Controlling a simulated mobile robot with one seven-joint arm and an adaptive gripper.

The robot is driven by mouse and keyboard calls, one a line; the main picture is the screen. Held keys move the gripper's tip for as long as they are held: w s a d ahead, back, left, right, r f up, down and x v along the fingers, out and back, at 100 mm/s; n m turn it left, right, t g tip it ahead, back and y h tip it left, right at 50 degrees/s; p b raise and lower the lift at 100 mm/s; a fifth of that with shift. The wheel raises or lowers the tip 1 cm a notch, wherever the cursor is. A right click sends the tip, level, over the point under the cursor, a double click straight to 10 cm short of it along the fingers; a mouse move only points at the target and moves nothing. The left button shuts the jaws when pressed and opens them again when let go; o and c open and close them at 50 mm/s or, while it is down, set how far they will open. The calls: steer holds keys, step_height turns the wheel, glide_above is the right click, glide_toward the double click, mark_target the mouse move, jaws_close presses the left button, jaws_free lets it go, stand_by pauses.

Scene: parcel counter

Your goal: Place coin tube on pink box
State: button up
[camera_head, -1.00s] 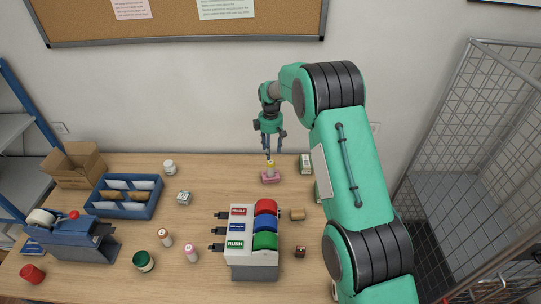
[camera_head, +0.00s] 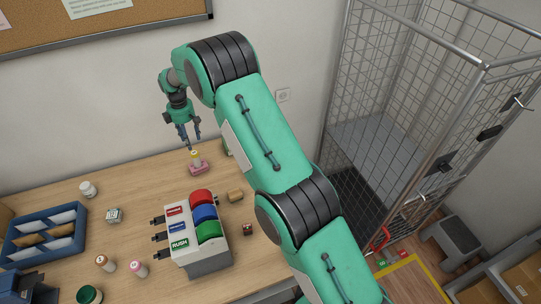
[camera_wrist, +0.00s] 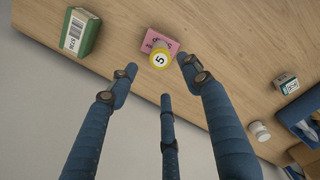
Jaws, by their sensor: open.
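The pink box (camera_head: 197,169) lies near the back edge of the wooden counter. A coin tube with a yellow end (camera_head: 195,155) stands upright on it. In the wrist view, the yellow tube end (camera_wrist: 160,59), marked 5, shows over the pink box (camera_wrist: 153,42). My gripper (camera_head: 189,146) is open and empty, just above and behind the tube, apart from it. In the wrist view its blue fingers (camera_wrist: 155,72) are spread, with the tube beyond their tips.
A green and white carton (camera_wrist: 80,32) stands beside the pink box. A label dispenser (camera_head: 200,250) with red, blue and green rolls stands in front. A small brown block (camera_head: 236,196) and a blue tray (camera_head: 45,238) are on the counter. A wire cage (camera_head: 400,110) stands at right.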

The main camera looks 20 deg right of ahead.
steer(key=s+d+r+m+t, duration=0.15)
steer(key=s+d+r, duration=0.25)
steer(key=s+r, duration=0.5)
steer(key=s+d+r+m, duration=0.3)
steer(key=s+d+r, duration=0.25)
steer(key=r, duration=0.65)
steer(key=s+d+r+m+t, duration=0.1)
steer(key=s+d+r+m, duration=0.25)
steer(key=s+r, duration=0.55)
steer(key=s+d+r+m+t, duration=0.1)
steer(key=s+d+r+m, duration=0.2)
steer(key=s, duration=0.5)
steer(key=s+d+r+t, duration=0.1)
steer(key=s+d+r, duration=0.3)
steer(key=s, duration=0.5)
steer(key=s+d+f+m+t, duration=0.1)
steer(key=s+m, duration=0.3)
steer(key=s, duration=1.2)
steer(key=shift+s+d+f, duration=0.35)
steer(key=shift+d+f, duration=0.15)
steer(key=shift+f, duration=0.2)
steer(key=shift+f, duration=0.15)
